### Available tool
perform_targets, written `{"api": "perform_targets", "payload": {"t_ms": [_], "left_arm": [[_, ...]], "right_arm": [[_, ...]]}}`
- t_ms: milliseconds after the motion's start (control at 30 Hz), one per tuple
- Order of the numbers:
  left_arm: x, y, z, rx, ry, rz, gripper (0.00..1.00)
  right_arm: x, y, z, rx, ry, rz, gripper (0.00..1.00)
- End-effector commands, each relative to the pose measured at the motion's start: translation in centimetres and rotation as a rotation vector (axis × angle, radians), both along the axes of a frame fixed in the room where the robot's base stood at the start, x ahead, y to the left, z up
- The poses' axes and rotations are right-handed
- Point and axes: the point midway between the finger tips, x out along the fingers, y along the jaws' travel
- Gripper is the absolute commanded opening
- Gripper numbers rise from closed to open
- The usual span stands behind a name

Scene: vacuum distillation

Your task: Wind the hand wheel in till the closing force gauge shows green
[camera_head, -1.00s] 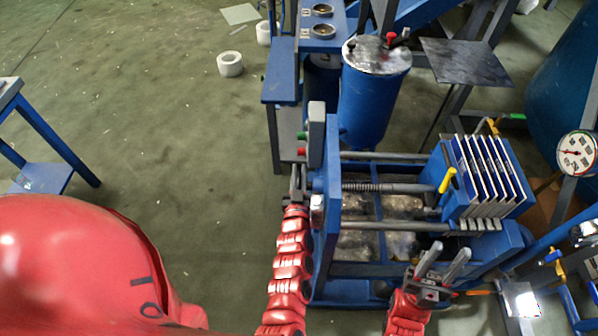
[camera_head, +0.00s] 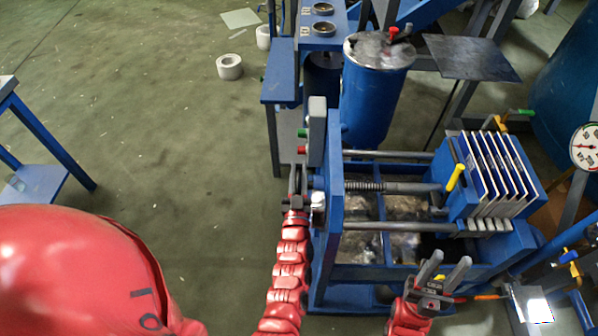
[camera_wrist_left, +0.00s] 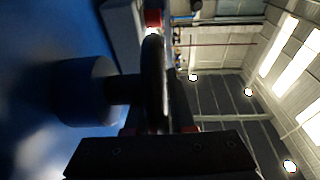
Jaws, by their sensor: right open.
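The hand wheel shows edge-on as a dark disc on a short shaft in the left wrist view (camera_wrist_left: 153,82). It is hard to make out in the head view. My left gripper (camera_head: 297,180) is at the wheel, at the left end of the press; its fingers are close together, one on each side of the rim. The closing force gauge (camera_head: 586,147) is a white dial at the right edge, partly cut off; its needle points left and I cannot read its colour zone. The threaded spindle (camera_head: 365,186) runs right to the plate stack (camera_head: 492,175). My right gripper (camera_head: 441,276) is open and empty at the press's front.
A blue drum (camera_head: 372,100) with a metal lid stands behind the press. A blue bench (camera_head: 285,85) is behind my left gripper, and another table (camera_head: 40,180) is far left. A white roll (camera_head: 229,66) lies on the floor.

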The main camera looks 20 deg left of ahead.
Motion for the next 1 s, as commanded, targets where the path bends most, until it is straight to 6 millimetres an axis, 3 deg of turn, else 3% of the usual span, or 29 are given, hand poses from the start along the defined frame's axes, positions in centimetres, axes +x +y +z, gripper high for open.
{"api": "perform_targets", "payload": {"t_ms": [33,100,133,400,567,1000], "left_arm": [[0.0,0.0,0.0,0.0,0.0,0.0,0.34],[0.0,0.0,0.0,0.0,0.0,0.0,0.46],[0.0,0.0,0.0,0.0,0.0,0.0,0.47],[0.0,0.0,0.0,0.0,0.001,0.0,0.47],[-1.3,-0.5,-0.3,0.0,0.003,-0.002,0.47],[-11.7,-3.4,-3.1,0.0,0.006,-0.002,0.47]], "right_arm": [[0.0,0.0,0.0,0.0,0.0,0.0,0.41],[0.0,0.0,0.0,0.0,0.0,0.0,0.41],[0.0,0.0,0.0,0.0,0.0,0.0,0.41],[0.0,0.0,0.0,0.0,0.0,0.0,0.41],[0.0,0.0,0.3,0.0,0.0,0.0,0.41],[0.0,0.0,1.6,0.0,0.0,0.0,0.41]]}}
